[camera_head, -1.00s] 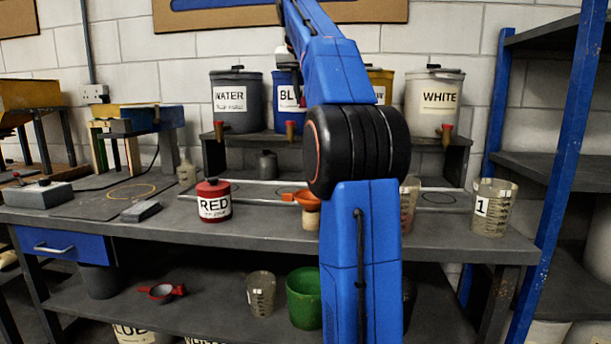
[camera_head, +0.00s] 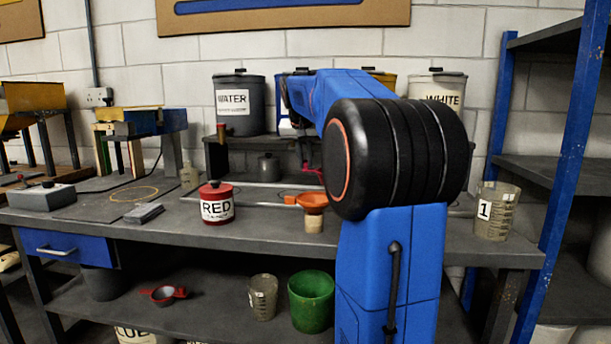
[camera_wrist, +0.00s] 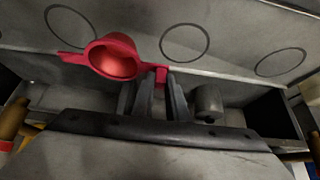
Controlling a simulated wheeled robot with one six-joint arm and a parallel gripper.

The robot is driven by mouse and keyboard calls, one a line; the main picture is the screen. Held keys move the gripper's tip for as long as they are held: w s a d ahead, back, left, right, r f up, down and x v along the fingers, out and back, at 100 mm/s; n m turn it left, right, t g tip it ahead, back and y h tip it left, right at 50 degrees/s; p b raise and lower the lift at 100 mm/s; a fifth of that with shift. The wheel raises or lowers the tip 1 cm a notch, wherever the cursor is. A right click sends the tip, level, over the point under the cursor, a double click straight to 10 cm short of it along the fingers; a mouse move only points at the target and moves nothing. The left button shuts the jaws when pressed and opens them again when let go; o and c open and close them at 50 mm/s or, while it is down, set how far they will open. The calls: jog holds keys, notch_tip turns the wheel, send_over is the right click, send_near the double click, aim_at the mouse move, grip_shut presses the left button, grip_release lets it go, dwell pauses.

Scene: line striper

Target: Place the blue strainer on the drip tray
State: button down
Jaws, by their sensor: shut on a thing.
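My gripper (camera_wrist: 162,92) is shut on the handle of a red strainer (camera_wrist: 113,57), whose bowl hangs to the left of the fingers in the wrist view. A small red part of it shows beside my arm in the head view (camera_head: 312,173). The strainer I hold looks red; I see no blue strainer. Below it lies a long grey tray-like surface with dark rings (camera_wrist: 228,58), which may be the drip tray; its pale rim also shows on the bench (camera_head: 262,207). I cannot tell the height between strainer and surface. My arm hides part of the bench.
An orange strainer (camera_head: 312,201) sits on a small pale jar. A RED pot (camera_head: 216,204) stands left of it and a cup marked 1 (camera_head: 492,211) at the right. A grey canister (camera_wrist: 208,103) is close to my fingers. Another red strainer (camera_head: 163,295) lies on the lower shelf.

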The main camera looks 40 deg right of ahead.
jog(key=shift+f, duration=2.45)
jog(key=shift+f, duration=0.15)
jog(key=c, duration=1.7)
grip_release()
jog(key=shift+c, duration=0.2)
jog(key=v, duration=1.2)
